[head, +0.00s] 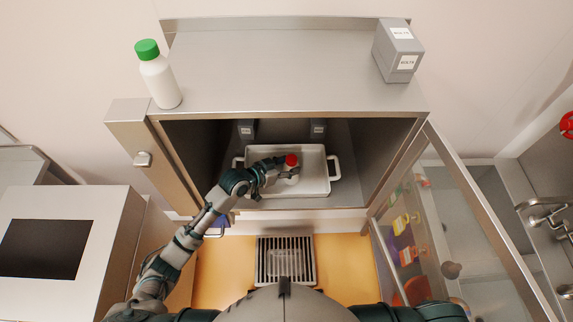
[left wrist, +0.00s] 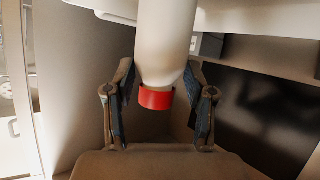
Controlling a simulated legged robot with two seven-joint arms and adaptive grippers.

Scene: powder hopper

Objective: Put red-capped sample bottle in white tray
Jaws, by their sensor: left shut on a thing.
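The white sample bottle with a red cap (head: 291,160) is over the white tray (head: 316,182) inside the open steel cabinet. My left gripper (head: 279,171) reaches in from the left and is shut on the bottle. In the left wrist view, the bottle (left wrist: 165,40) and its red cap are between the two fingers (left wrist: 160,100), and part of the tray (left wrist: 260,18) shows at the top. I cannot tell whether the bottle's base touches the tray floor. My right gripper is not in view.
A green-capped white bottle (head: 160,80) and a grey box (head: 398,50) stand on the cabinet top. Two small grey boxes stand behind the tray. The glass door (head: 440,230) is open to the right. The tray's right part is clear.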

